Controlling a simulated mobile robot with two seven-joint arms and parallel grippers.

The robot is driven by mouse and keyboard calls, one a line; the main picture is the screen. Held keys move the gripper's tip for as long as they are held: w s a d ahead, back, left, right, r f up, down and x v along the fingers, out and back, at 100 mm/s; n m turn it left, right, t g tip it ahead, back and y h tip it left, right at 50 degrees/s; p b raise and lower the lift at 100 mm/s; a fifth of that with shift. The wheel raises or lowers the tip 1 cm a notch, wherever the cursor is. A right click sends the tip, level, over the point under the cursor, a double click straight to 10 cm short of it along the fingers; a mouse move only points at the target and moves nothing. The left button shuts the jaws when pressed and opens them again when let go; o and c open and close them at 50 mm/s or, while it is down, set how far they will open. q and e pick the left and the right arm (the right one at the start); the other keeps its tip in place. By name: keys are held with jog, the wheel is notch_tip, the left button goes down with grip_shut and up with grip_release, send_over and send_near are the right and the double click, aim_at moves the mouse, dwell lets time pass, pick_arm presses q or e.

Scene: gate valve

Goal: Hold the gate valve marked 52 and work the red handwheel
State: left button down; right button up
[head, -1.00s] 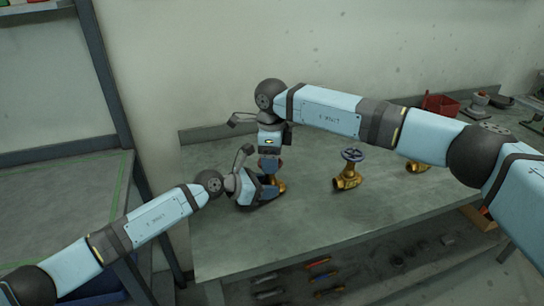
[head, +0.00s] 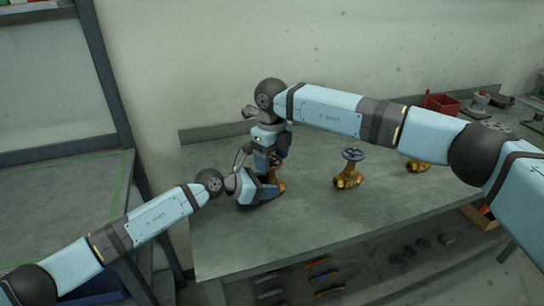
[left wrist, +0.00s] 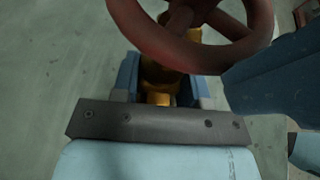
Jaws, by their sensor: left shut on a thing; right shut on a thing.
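The brass gate valve (head: 280,186) stands near the left part of the bench, largely hidden by my grippers; no number is readable on it. My left gripper (head: 268,190) is shut on its body low down. In the left wrist view the brass body (left wrist: 160,82) sits between the left fingers. The red handwheel (left wrist: 200,50) crosses the top of that view, above the body. My right gripper (head: 274,158) comes from above and is shut on the handwheel. A blue finger of the right gripper (left wrist: 268,75) lies against the rim at the right of the left wrist view.
A second brass valve with a blue handwheel (head: 348,170) stands to the right on the bench (head: 310,225). Another brass valve (head: 417,166) is partly behind my right arm. A red bin (head: 440,103) stands at the back right. Tools lie on a shelf below.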

aim_at(272, 161)
dwell(0.3)
jog(key=o, duration=0.9)
jog(key=shift+o, duration=0.2)
notch_tip(272, 161, up, 12)
